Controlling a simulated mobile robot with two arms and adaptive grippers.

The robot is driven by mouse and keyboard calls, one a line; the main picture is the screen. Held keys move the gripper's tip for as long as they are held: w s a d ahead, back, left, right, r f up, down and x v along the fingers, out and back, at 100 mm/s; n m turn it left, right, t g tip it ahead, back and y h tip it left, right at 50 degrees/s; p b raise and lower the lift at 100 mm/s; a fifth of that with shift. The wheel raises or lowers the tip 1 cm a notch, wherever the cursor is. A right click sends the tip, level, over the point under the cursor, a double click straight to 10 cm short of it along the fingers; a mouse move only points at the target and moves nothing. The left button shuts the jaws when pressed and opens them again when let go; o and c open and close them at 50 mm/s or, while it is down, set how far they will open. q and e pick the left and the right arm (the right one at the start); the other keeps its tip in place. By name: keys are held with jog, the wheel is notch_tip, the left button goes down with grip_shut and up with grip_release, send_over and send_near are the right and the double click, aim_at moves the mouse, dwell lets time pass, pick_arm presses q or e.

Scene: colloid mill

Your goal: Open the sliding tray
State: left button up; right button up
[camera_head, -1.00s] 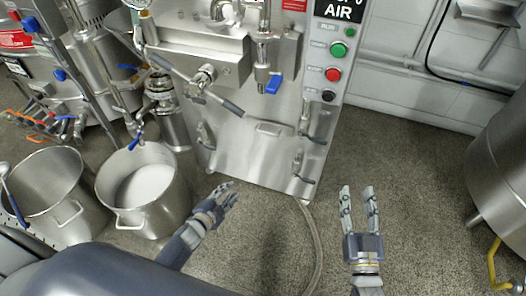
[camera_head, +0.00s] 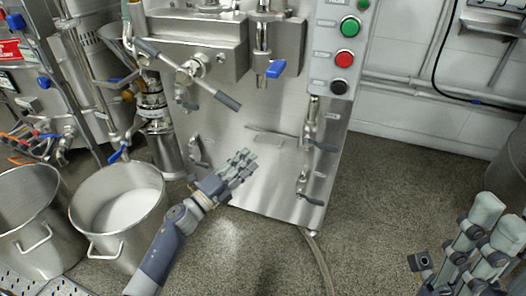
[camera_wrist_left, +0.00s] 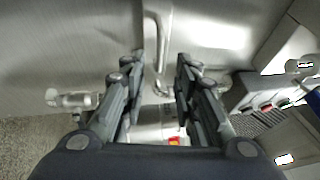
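The sliding tray's front shows as a small flat metal handle piece (camera_head: 268,139) low on the steel front of the machine. It looks closed against the panel. In the left wrist view a bent metal bar (camera_wrist_left: 152,42), seemingly this handle, stands ahead between my fingers. My left gripper (camera_head: 243,160) is just below and left of the handle, with its fingers toward the panel. The left wrist view shows it open and empty (camera_wrist_left: 160,66). My right gripper (camera_head: 488,222) is at the lower right, away from the machine, with its fingers apart and nothing between them.
A steel pot with white contents (camera_head: 118,210) and another pot (camera_head: 25,215) stand at the left. Valve handles (camera_head: 306,190) stick out at the machine's lower right. A hose (camera_head: 320,262) lies on the floor. Floor (camera_head: 390,185) right of the machine is clear.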

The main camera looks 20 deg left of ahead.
pick_arm(q)
jog(key=b+x, duration=0.1)
jog(key=x, duration=0.6)
jog(key=shift+w+d+b, duration=0.15)
jog(key=shift+w+b, duration=0.15)
grip_shut()
